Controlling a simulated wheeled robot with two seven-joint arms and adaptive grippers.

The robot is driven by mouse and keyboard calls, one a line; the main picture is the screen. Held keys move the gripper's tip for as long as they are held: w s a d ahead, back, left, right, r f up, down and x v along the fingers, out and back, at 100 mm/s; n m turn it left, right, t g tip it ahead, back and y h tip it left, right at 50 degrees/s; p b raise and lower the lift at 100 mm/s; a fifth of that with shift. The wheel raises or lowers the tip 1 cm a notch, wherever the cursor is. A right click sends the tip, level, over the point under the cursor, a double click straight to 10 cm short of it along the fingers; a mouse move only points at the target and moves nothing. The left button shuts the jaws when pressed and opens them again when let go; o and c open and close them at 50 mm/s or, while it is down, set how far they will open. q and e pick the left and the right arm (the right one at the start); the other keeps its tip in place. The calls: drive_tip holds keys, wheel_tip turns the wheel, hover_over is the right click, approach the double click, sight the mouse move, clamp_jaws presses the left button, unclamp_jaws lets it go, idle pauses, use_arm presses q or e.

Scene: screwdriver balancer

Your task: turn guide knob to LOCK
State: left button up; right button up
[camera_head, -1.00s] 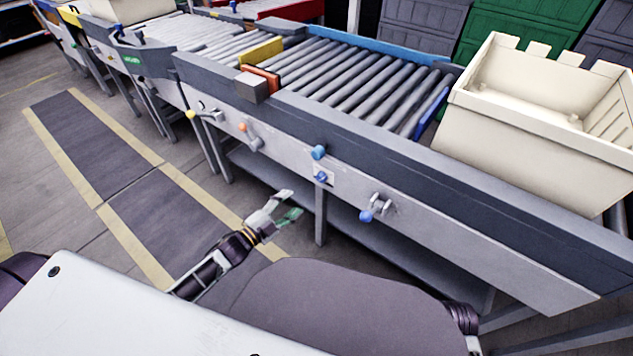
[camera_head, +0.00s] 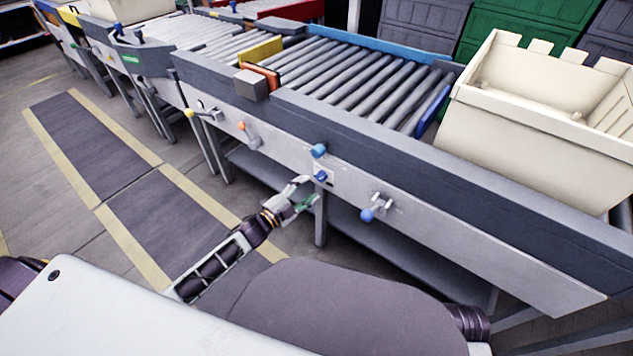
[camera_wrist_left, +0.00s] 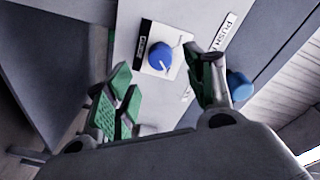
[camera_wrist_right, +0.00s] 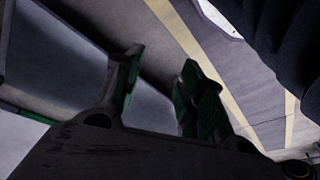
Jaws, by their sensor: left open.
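The guide knob is most likely the small blue knob (camera_head: 321,176) on a white label plate on the conveyor's front panel. In the left wrist view the blue knob (camera_wrist_left: 160,56) has a pale pointer line and sits ahead of the fingers; the plate's lettering is too small to read. My left gripper (camera_head: 304,193) is open and empty, just left of and below the knob, not touching it. In its wrist view the green-padded fingers (camera_wrist_left: 168,92) stand apart, with the knob between and beyond them. My right gripper (camera_wrist_right: 160,95) is open and empty, away from the panel.
A blue push button (camera_head: 318,151) sits above the knob, with a PUSH label (camera_wrist_left: 226,32) beside it. A blue-tipped lever (camera_head: 367,215) is to the right, an orange-tipped lever (camera_head: 242,126) to the left. A cream crate (camera_head: 540,145) stands on the conveyor (camera_head: 350,80).

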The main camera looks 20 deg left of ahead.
sight(319, 179)
use_arm(q)
drive_tip(key=shift+b+x, duration=0.5)
drive_tip(key=shift+x, duration=2.35)
use_arm(e)
drive_tip(key=shift+w+a+r+t, duration=0.15)
drive_tip(key=shift+r+t, duration=0.15)
drive_tip(key=shift+r, duration=0.95)
use_arm(q)
drive_tip(key=c, duration=1)
drive_tip(key=shift+c, duration=0.2)
use_arm(e)
drive_tip(key=shift+f, duration=0.2)
